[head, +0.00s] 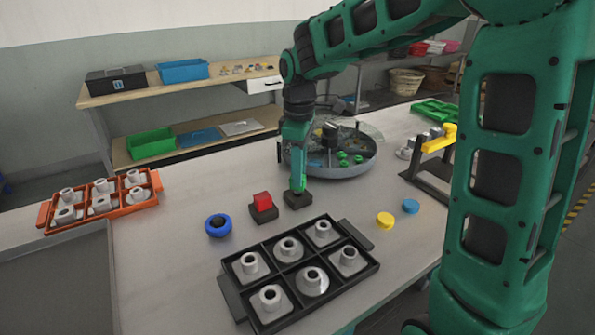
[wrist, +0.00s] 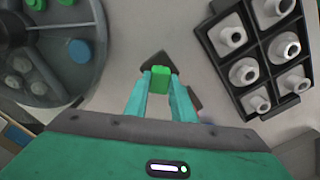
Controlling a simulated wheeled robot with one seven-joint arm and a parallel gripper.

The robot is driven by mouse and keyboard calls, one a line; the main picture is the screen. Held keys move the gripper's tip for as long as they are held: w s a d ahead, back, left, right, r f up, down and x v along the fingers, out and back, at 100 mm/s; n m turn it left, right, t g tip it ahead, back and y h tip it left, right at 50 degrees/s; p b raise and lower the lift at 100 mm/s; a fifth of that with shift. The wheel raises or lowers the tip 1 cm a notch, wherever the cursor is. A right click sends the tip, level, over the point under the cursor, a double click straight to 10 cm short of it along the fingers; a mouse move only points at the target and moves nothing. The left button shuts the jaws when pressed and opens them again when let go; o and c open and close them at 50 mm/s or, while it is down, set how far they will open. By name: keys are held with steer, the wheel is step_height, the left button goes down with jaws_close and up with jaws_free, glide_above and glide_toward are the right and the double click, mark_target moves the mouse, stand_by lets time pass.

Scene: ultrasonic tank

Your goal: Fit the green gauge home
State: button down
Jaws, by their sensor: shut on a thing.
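My gripper (wrist: 160,82) is shut on the green gauge (wrist: 159,74), which shows as a small green block between the two fingertips in the wrist view. In the head view the green gauge (head: 298,187) is mostly hidden by the fingers. Directly under it is a dark block (head: 297,201) on the table; the same dark block shows partly around the gauge in the wrist view (wrist: 185,97). I cannot tell whether the gauge is in the block or just above it.
A red piece (head: 262,200) in a similar dark block stands close left, with a blue ring (head: 218,226) beyond. A black tray (head: 232,292) of grey fittings lies in front. A round grey tank (head: 330,172) stands behind. Yellow (head: 385,219) and blue (head: 410,206) discs lie right.

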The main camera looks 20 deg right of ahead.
steer(key=shift+f, duration=1.1)
stand_by(3.3)
steer(key=c, duration=1.4)
jaws_free()
steer(key=shift+r, duration=0.15)
step_height(320, 180, up, 10)
steer(key=shift+r, duration=0.25)
steer(key=shift+w, duration=0.1)
steer(key=s+d+f+m, duration=0.3)
steer(key=s+d+m, duration=0.2)
steer(key=s, duration=0.5)
steer(key=s+d+f+m, duration=0.4)
steer(key=s+d+m, duration=0.2)
steer(key=s, duration=0.4)
steer(key=s+d+f+m, duration=0.4)
steer(key=s+d+m, duration=0.2)
steer(key=s, duration=0.4)
steer(key=shift+s+d+m, duration=0.15)
steer(key=shift+d+m, duration=0.05)
steer(key=shift+m, duration=0.1)
